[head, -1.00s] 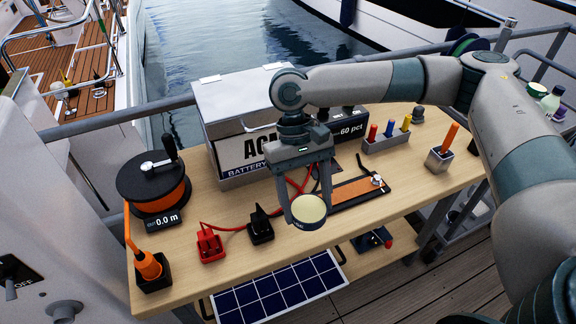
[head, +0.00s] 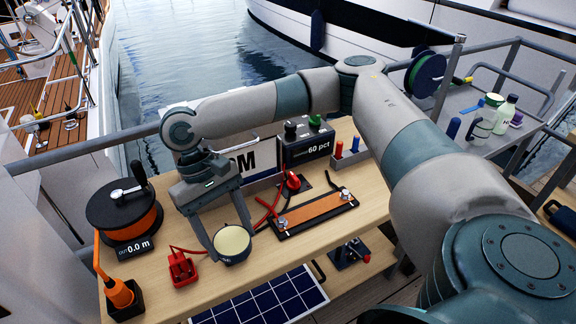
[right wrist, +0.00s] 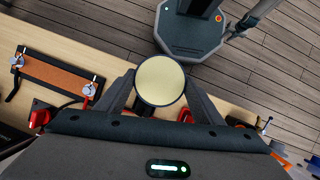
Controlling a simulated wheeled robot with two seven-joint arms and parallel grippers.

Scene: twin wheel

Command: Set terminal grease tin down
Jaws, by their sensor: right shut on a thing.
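The terminal grease tin (head: 232,244) is a small round tin with a cream top and a dark side. My right gripper (head: 231,238) is shut on it, with one finger on each side, over the front part of the wooden bench. In the right wrist view the tin (right wrist: 160,81) sits between the fingertips, its round top facing the camera. I cannot tell whether its underside touches the bench. My left gripper is not in view.
The wooden bench (head: 178,228) carries an orange cable reel (head: 125,213), a red clamp (head: 181,268), an orange-handled tool (head: 117,292) and a copper bar on a black base (head: 316,211). A battery box stands behind. A solar panel (head: 262,300) lies below the front edge.

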